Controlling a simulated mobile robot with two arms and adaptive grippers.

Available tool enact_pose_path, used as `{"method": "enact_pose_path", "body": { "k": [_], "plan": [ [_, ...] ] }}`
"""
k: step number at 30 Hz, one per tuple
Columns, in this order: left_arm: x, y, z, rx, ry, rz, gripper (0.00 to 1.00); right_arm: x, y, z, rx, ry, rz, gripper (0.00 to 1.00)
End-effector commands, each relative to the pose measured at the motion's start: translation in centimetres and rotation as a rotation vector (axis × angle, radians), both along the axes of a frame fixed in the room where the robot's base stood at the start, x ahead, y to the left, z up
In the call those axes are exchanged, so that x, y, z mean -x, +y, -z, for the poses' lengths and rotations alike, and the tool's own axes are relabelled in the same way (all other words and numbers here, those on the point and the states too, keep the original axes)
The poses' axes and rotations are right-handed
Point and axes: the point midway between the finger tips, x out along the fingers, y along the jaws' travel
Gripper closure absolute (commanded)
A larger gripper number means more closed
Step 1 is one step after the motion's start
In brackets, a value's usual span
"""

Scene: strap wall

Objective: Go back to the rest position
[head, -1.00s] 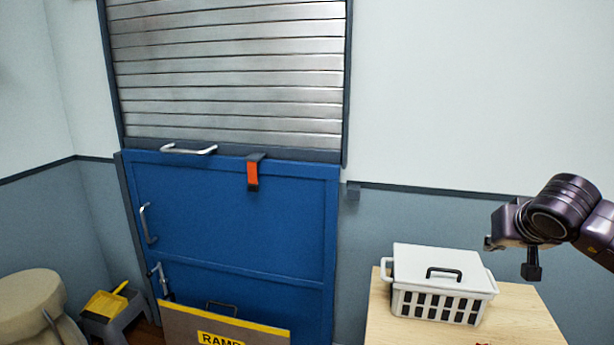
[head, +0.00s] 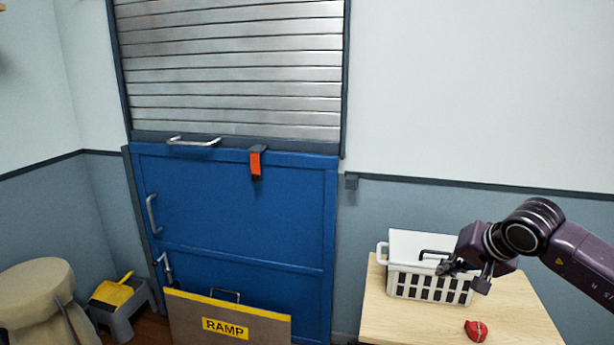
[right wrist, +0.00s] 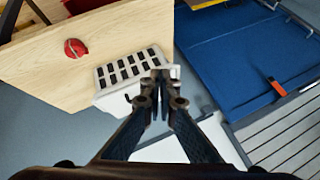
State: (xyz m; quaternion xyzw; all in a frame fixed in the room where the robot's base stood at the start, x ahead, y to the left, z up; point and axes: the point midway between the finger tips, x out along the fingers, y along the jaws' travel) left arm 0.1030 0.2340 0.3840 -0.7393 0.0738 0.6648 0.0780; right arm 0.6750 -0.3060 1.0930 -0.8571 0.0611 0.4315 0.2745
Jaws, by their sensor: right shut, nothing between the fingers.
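My right gripper (head: 465,277) is shut and empty. In the head view it is in front of the lidded white basket (head: 430,286) on the wooden table (head: 400,322) and hides part of its lid. In the right wrist view the closed fingertips (right wrist: 162,76) overlap the near edge of the white basket (right wrist: 130,72); I cannot tell how far apart they are. My left gripper is not in view.
A small red item (head: 476,331) lies on the table in front of the basket. A blue door (head: 240,215) with a shutter above stands at the wall. A RAMP board (head: 228,322) leans before it. A grey stool (head: 122,318) holds a yellow dustpan (head: 112,292).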

Motion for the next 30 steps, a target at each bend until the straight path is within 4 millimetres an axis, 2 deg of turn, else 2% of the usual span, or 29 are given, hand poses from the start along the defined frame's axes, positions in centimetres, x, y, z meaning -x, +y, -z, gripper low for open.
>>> {"method": "enact_pose_path", "body": {
  "k": [1, 5, 8, 10, 13, 15, 17, 20, 22, 23, 24, 26, 27, 30],
  "plan": [
    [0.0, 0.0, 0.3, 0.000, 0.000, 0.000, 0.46, -0.1, 1.5, 1.7, -0.080, 0.030, 0.016, 1.00],
    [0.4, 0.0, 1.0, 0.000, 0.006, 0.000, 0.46, -0.2, 6.1, 5.7, -0.362, 0.134, 0.099, 1.00],
    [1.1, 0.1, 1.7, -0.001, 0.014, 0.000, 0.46, -0.2, 10.8, 9.5, -0.684, 0.273, 0.231, 1.00],
    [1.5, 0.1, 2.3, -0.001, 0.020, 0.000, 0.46, -0.3, 13.9, 12.2, -0.953, 0.402, 0.373, 1.00],
    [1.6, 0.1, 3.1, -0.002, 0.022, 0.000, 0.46, -0.8, 16.7, 16.0, -1.334, 0.604, 0.631, 1.00],
    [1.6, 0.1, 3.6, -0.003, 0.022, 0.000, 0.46, -1.3, 17.3, 19.2, -1.590, 0.749, 0.847, 1.00],
    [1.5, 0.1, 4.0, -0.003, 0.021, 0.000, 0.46, -1.6, 17.0, 22.5, -1.803, 0.869, 1.058, 1.00],
    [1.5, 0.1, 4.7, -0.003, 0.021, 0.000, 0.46, -1.3, 15.2, 29.5, -2.132, 1.046, 1.454, 1.00],
    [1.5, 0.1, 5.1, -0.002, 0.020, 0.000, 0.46, -0.3, 13.5, 34.4, -2.311, 1.124, 1.710, 1.00],
    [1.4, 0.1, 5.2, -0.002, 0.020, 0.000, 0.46, 0.3, 12.7, 36.4, 2.289, -1.103, -1.747, 1.00],
    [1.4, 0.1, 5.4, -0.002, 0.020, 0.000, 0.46, 1.3, 11.8, 39.1, 2.155, -1.025, -1.711, 1.00],
    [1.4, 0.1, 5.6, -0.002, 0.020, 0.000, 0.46, 3.1, 10.4, 43.1, 1.979, -0.913, -1.658, 1.00],
    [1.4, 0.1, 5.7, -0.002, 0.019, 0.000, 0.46, 4.6, 9.6, 45.7, 1.871, -0.840, -1.622, 1.00],
    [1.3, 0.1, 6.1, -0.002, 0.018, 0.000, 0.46, 8.7, 7.8, 51.9, 1.627, -0.668, -1.525, 1.00]
  ]
}}
